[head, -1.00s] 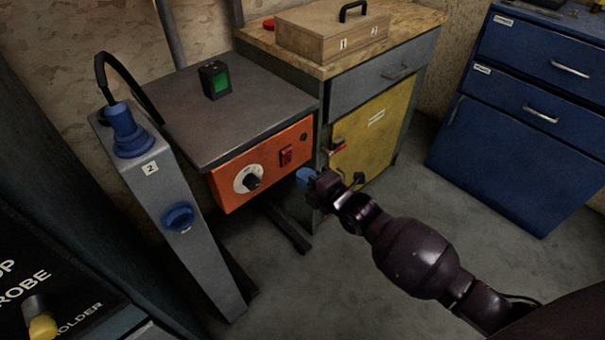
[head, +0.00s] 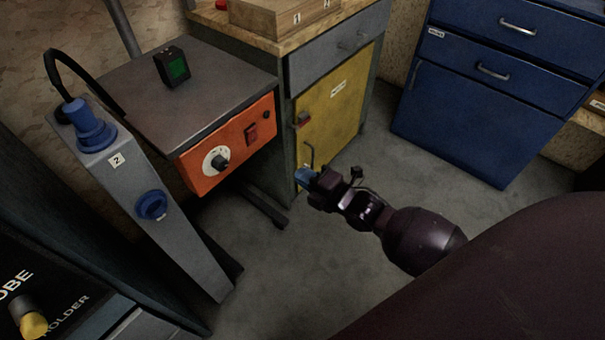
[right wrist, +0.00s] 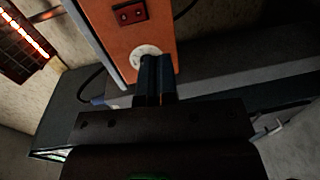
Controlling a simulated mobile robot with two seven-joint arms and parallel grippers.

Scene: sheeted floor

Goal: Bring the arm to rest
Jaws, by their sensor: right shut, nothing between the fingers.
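My right arm (head: 420,240) comes in from the lower right in the head view. Its dark gripper with blue fingertips (head: 306,178) is shut and empty, in front of the yellow cabinet door. In the right wrist view the two shut fingers (right wrist: 155,80) point toward the orange panel, and their tips overlap its pale dial in the picture. I cannot tell the gap between them. My left gripper is not in view.
The orange panel (head: 232,142) with a dial and red switch is on the grey bench (head: 205,95). A grey post (head: 165,235) with blue sockets stands left of it. The yellow cabinet door (head: 335,100) and blue drawers (head: 480,110) stand behind. Grey floor (head: 290,270) is open between.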

